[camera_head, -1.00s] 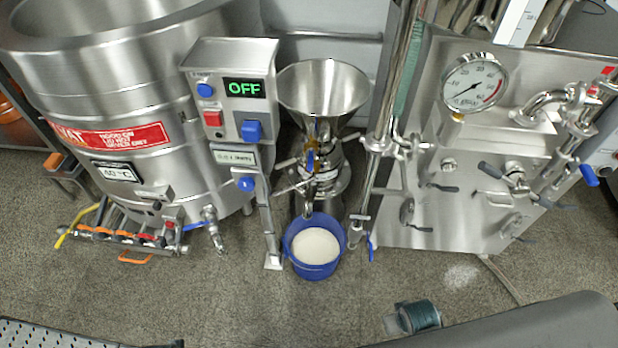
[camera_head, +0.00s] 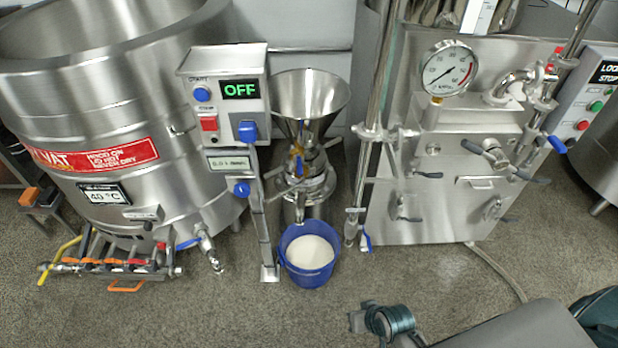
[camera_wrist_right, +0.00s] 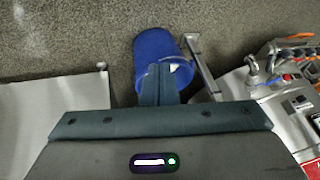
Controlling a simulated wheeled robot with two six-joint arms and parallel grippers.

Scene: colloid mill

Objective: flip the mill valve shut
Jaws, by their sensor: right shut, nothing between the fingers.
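The colloid mill stands in the middle of the head view, with a steel hopper (camera_head: 308,105) above a round steel body (camera_head: 302,185). A small blue lever (camera_head: 300,130) shows by the brass-coloured fitting (camera_head: 297,151) below the hopper; its exact setting is too small to tell. My right gripper (camera_wrist_right: 158,84) is shut and empty in the right wrist view, its fingertips overlapping the blue bucket (camera_wrist_right: 158,50) in the picture. It does not touch the mill. My left gripper is not in view.
The blue bucket (camera_head: 310,262) holds white liquid under the mill's outlet. A control post (camera_head: 230,105) reading OFF and a large vat (camera_head: 110,100) stand left. A steel machine with a gauge (camera_head: 448,72) stands right.

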